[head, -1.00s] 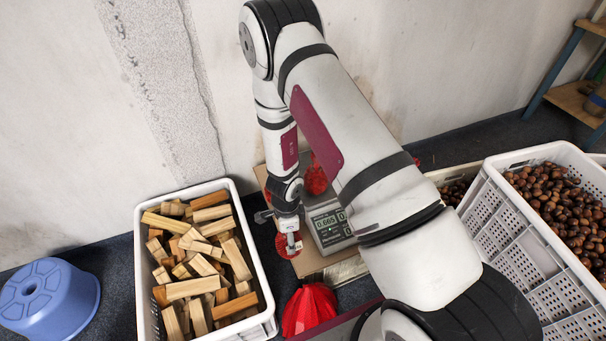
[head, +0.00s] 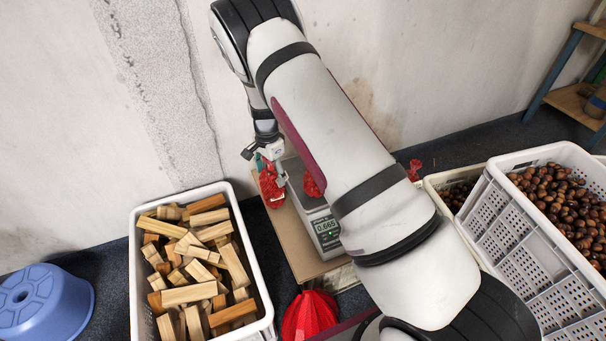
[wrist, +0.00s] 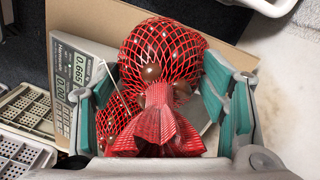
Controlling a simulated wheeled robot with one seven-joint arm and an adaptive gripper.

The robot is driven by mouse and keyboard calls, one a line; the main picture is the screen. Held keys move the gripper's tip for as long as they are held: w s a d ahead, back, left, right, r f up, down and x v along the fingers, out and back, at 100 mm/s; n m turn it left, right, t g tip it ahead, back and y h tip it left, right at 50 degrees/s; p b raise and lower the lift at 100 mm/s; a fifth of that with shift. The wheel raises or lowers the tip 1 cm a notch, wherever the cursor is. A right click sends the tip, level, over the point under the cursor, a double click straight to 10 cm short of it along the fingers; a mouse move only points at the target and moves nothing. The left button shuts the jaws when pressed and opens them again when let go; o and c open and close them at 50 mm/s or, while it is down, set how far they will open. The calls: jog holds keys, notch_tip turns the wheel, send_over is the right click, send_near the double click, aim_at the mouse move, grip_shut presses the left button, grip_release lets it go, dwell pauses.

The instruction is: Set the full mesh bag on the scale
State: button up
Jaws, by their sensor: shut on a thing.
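My gripper (head: 272,168) is shut on a red mesh bag (head: 271,190) of chestnuts, at the left of the scale in the head view. In the wrist view, the gathered red neck (wrist: 160,125) shows between the teal fingers (wrist: 165,105). A rounded mesh bag body (wrist: 160,45) with brown chestnuts lies beyond it. More red mesh shows at lower left there; I cannot tell which bag it belongs to. The scale (head: 326,228) appears to read 0.665. Another red mesh bag (head: 312,187) is on it, partly hidden by my arm.
A cardboard sheet (head: 292,240) lies under the scale. A white crate of wood blocks (head: 262,290) stands at left, beside a blue tub (head: 45,305). A red bag (head: 310,315) lies in front. A white chestnut crate (head: 500,235) stands at right.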

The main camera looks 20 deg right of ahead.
jog(key=shift+w+d+r+n, duration=0.2)
jog(key=shift+w+d+r, duration=0.2)
jog(key=shift+r, duration=0.2)
jog(key=shift+w+d+r+n, duration=0.2)
jog(key=shift+w+d+r, duration=0.1)
jog(key=shift+w+r, duration=0.25)
jog(key=shift+n, duration=0.4)
jog(key=w+d+b, duration=0.1)
jog(key=d, duration=0.1)
jog(key=w+d+r, duration=0.1)
jog(key=w+d+b, duration=0.1)
jog(key=w+d, duration=0.1)
jog(key=shift+d+r+b, duration=0.25)
jog(key=shift+d+b, duration=0.1)
jog(key=w+d+r+b, duration=0.2)
jog(key=d, duration=0.5)
notch_tip(320, 180, down, 9)
jog(key=b, duration=0.3)
jog(key=shift+w+f+b, duration=0.1)
jog(key=shift+w+b, duration=0.05)
jog(key=shift+b, duration=0.15)
jog(key=shift+f, duration=0.1)
jog(key=o, duration=1.4)
